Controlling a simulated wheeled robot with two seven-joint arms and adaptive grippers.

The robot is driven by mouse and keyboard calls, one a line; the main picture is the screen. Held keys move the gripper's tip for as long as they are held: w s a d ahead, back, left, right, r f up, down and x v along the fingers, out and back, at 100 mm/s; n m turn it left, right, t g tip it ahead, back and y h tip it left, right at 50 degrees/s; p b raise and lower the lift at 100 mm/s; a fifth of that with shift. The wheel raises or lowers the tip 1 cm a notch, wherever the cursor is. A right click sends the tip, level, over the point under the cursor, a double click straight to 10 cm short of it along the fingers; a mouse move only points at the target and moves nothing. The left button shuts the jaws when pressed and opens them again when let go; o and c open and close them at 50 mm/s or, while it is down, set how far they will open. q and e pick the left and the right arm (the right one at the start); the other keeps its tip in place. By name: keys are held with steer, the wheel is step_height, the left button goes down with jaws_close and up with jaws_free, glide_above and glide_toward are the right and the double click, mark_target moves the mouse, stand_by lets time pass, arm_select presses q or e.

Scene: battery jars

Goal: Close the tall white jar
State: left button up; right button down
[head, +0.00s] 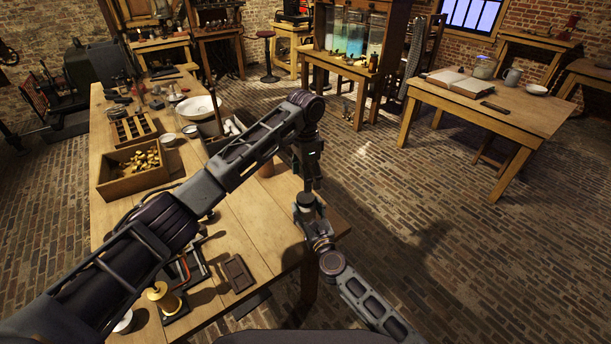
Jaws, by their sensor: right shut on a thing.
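My left arm crosses the picture and bends down at the wrist. Its gripper (311,180) points down beyond the table's right edge, and its fingers are too small and dark to read. My right gripper (306,203) comes up from the lower right, just below the left one. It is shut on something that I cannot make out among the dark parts. The two grippers look close together or overlap in the picture. I cannot pick out the tall white jar or its lid with certainty; my left arm hides part of the table.
A second table (520,112) stands right. Brick floor between is open.

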mark_target(306, 196)
arm_select(q)
steer(key=n, duration=1.1)
steer(key=shift+n, duration=2.4)
steer(key=shift+f, duration=4)
